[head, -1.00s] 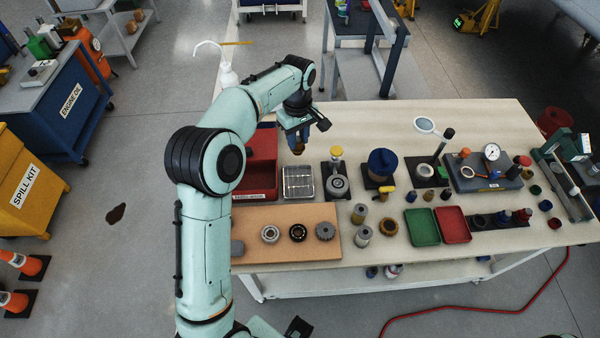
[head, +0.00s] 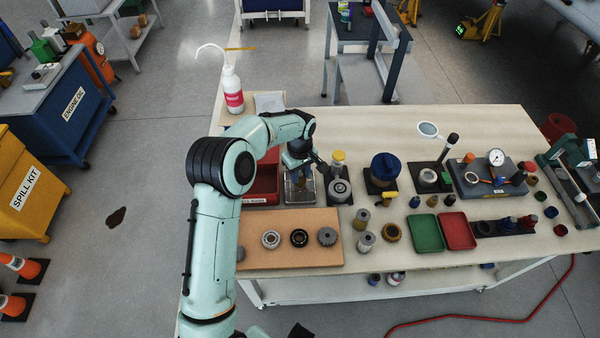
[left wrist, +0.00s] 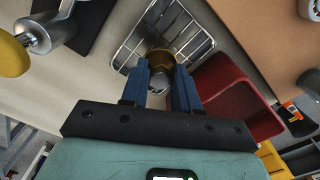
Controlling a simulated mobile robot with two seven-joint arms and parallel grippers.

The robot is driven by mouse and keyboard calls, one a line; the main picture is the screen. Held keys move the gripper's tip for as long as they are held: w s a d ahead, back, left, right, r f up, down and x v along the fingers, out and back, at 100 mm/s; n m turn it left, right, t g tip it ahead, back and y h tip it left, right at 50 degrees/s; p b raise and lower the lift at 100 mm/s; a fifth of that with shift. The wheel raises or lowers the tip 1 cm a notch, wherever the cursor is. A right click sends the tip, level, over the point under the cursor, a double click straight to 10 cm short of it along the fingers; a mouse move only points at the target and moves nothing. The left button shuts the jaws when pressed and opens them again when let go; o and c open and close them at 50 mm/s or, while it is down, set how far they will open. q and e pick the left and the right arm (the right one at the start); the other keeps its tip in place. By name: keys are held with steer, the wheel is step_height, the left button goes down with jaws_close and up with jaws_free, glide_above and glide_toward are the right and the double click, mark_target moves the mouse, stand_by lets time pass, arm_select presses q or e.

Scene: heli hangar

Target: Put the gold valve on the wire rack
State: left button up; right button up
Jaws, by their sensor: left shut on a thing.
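The gold valve (left wrist: 160,58) is between the blue fingers of my left gripper (left wrist: 161,85) in the left wrist view, and the gripper is shut on it. The wire rack (left wrist: 128,40) has thin metal wires and surrounds the valve in that view. In the head view my left gripper (head: 300,170) points down over the wire rack (head: 289,197) and hides part of it. The valve is mostly hidden there by the gripper. I cannot tell whether the valve touches the rack floor. My right gripper is not clearly in view.
A red bin (head: 263,188) stands just left of the rack. A stand with a yellow-topped part (head: 339,184) stands close on its right. A tan board (head: 285,255) with several round parts lies in front. A white bottle (head: 232,90) stands behind the bin.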

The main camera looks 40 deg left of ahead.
mark_target(300, 174)
arm_select(q)
steer(key=shift+f, duration=0.15)
steer(key=o, duration=1)
step_height(300, 174, up, 12)
steer(key=shift+r+p, duration=0.2)
steer(key=shift+p, duration=0.35)
steer(key=shift+f, duration=0.1)
